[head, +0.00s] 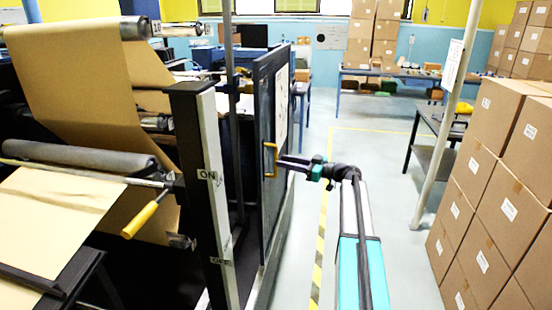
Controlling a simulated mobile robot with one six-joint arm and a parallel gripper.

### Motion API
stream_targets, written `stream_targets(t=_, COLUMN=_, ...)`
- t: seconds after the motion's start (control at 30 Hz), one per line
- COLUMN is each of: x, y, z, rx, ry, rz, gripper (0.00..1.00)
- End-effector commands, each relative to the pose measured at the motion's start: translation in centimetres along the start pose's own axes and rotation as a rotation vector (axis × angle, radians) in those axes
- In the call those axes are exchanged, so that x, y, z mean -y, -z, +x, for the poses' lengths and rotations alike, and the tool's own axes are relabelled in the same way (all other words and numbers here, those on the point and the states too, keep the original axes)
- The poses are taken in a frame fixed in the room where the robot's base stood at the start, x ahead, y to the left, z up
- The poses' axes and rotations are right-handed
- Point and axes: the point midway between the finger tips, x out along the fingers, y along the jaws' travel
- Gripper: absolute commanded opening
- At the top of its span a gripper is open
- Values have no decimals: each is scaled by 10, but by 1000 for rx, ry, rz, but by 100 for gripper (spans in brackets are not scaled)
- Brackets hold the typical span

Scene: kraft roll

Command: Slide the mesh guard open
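The mesh guard (273,110) is a dark-framed upright panel along the right side of the machine, seen at a steep angle. A yellow handle (270,159) stands on its face near the lower middle. My gripper (279,161) reaches in from the right with its tip at the handle. At this size I cannot tell whether the fingers are closed around the handle or only beside it. A dark post with a pale face and ON label (211,175) stands in front of the guard, with a gap between them.
A kraft paper roll machine (90,70) with a yellow lever (146,218) fills the left. Stacked cardboard boxes (490,190) stand on the right, near a slanted white pole (440,130). Tables (390,72) line the back. The floor aisle with yellow-black tape (319,255) is clear.

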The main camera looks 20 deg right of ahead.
Motion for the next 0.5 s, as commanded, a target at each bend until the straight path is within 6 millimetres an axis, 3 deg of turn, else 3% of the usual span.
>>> stream_targets(t=0.2, x=0, y=1, z=30, rx=0, ry=1, rz=2, gripper=31)
stream_targets(t=0.5, x=0, y=0, z=46, rx=0, ry=0, rz=1, gripper=31)
